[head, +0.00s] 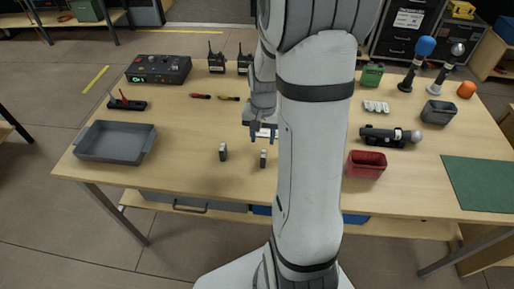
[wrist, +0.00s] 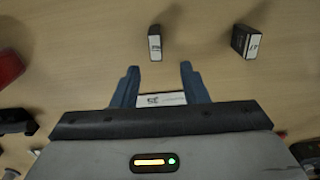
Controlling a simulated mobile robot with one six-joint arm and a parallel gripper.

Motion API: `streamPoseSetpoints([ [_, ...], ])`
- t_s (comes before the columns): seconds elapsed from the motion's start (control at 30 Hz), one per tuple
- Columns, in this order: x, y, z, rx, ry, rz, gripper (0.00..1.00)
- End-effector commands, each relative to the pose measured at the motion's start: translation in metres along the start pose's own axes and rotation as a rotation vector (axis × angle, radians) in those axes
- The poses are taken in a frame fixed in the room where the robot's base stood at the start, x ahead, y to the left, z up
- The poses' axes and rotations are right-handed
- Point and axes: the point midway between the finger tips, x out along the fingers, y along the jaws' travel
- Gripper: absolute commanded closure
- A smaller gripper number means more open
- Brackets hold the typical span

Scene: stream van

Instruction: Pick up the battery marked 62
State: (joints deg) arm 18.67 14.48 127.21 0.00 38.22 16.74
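Two small dark batteries with white label faces stand upright on the table. In the head view, one battery (head: 223,152) is left of my gripper (head: 263,137) and the other battery (head: 263,158) is on the near side of it. The wrist view shows them beyond my fingertips: one battery (wrist: 155,43) straight ahead, the other battery (wrist: 247,41) to the right. Their label marks are too small to read surely. My gripper (wrist: 158,75) has its blue fingers apart. A white marked piece (wrist: 161,99) shows between the finger bases; whether it is a battery or a card is unclear.
A grey tray (head: 115,143) is at the left and a red bin (head: 366,164) at the right. Microphones, a grey bin (head: 438,112) and a green mat (head: 487,184) are farther right. Radios and a black control box (head: 158,70) stand behind. Table around the batteries is clear.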

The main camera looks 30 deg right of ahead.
Motion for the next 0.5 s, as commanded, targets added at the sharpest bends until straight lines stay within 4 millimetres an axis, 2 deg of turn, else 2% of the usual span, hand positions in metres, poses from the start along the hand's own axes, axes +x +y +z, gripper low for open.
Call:
streamPoseSetpoints([
  [0.33,0.038,0.003,0.003,0.007,-0.005,0.002,0.6],
  [0.5,0.064,0.005,0.009,0.007,-0.006,0.001,0.6],
])
